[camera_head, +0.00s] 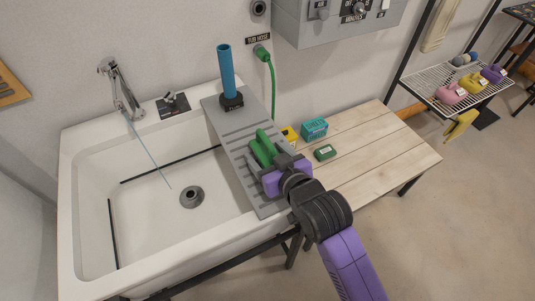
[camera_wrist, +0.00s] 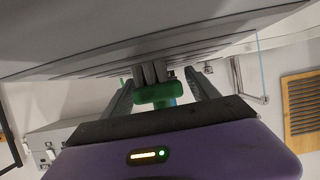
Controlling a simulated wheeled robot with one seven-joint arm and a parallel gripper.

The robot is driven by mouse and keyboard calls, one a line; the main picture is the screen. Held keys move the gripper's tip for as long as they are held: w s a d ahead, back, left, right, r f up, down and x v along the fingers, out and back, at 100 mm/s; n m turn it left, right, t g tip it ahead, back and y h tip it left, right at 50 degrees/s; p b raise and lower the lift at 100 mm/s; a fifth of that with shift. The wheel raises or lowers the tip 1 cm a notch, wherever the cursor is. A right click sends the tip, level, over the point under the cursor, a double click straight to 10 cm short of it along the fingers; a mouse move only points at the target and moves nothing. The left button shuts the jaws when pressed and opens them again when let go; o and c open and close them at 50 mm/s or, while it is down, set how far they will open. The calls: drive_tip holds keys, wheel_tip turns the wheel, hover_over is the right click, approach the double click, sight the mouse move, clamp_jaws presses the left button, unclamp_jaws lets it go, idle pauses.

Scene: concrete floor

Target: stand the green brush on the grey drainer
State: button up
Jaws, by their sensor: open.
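The green brush (camera_head: 262,146) is on the grey drainer (camera_head: 222,118), over its lower middle. In the wrist view the brush's green body (camera_wrist: 160,96) lies between my fingers, with its grey bristle tufts (camera_wrist: 152,73) toward the drainer's ribbed surface (camera_wrist: 80,40). The bristles seem to meet that surface; exact contact is hard to tell. My gripper (camera_head: 270,162) is open around the brush, close to the drainer, and hides part of the brush in the head view. It also shows in the wrist view (camera_wrist: 160,88), with a finger on each side of the green body.
A blue cylinder (camera_head: 227,68) stands in a dark holder at the drainer's back. The white sink (camera_head: 90,160) with running tap is left. A wooden counter (camera_head: 375,145) at right holds a teal box (camera_head: 314,128), a yellow item and a small green block (camera_head: 325,152).

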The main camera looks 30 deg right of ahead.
drive_tip(key=shift+r, duration=0.25)
drive_tip(key=v, duration=1.2)
drive_tip(key=shift+s+f, duration=0.25)
drive_tip(key=shift+s, duration=0.05)
drive_tip(key=s+t, duration=0.1)
drive_tip(key=s, duration=2.2)
drive_tip(key=shift+s+d+f, duration=0.15)
drive_tip(key=shift+s+f, duration=0.05)
drive_tip(key=shift+s, duration=0.1)
